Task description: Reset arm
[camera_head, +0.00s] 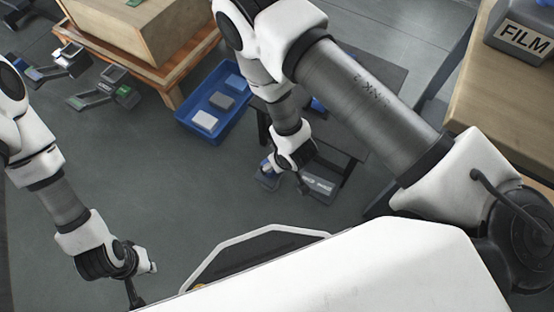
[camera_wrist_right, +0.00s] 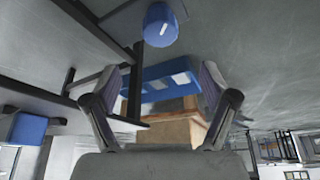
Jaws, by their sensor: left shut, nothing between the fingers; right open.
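My left gripper (camera_head: 134,296) points down at the lower left of the head view. It is shut and empty, and its tips are cut off by the bottom edge and my body. My right arm reaches in from the right side, and my right gripper (camera_head: 302,186) hangs near the middle, above a grey device with a label (camera_head: 318,187). In the right wrist view the right gripper (camera_wrist_right: 162,80) has its two fingers wide apart, with nothing held between them.
A blue tray (camera_head: 184,127) with small boxes sits beside a wooden crate (camera_head: 150,40) on a pallet. Several handheld devices (camera_head: 103,93) lie at the upper left. A wooden table (camera_head: 500,110) at right bears a box marked FILM (camera_head: 524,38). Grey floor is clear at centre left.

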